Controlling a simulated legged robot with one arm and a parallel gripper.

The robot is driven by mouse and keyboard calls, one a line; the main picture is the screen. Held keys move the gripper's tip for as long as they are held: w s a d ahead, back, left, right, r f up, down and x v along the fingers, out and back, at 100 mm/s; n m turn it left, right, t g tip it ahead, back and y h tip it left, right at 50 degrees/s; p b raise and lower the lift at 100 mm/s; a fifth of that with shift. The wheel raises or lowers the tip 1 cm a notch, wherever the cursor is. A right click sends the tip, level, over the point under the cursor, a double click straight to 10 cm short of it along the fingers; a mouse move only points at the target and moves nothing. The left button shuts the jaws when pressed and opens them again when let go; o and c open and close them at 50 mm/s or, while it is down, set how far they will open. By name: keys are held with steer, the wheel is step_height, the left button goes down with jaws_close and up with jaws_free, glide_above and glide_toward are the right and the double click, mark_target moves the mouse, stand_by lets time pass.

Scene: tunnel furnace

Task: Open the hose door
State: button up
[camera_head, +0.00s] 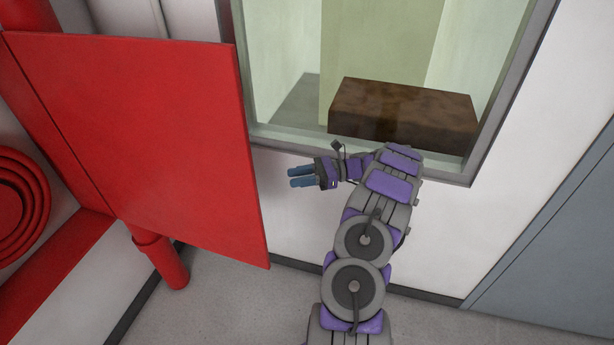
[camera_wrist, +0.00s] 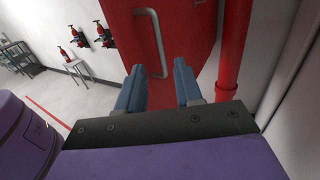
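The red hose door (camera_head: 150,130) stands swung out from its cabinet in the head view. A coiled red hose (camera_head: 22,205) shows to its left. In the wrist view the door's face (camera_wrist: 190,30) fills the upper middle, with a grey bar handle (camera_wrist: 152,40) on it. My gripper (camera_head: 292,177) is to the right of the door in the head view, its blue fingers pointing left towards it. In the wrist view my gripper (camera_wrist: 160,78) has its two fingers wide apart with nothing between them. The handle is beyond the fingertips and is not held.
A window (camera_head: 480,170) with a brown block (camera_head: 400,112) behind it is in the wall near my arm. A red pipe (camera_head: 165,262) runs below the door. In the wrist view, red extinguishers (camera_wrist: 104,36) and a small table (camera_wrist: 78,68) stand at the left; the floor there is mostly clear.

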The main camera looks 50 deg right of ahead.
steer(key=shift+p+v, duration=0.3)
steer(key=shift+v, duration=0.8)
stand_by(0.3)
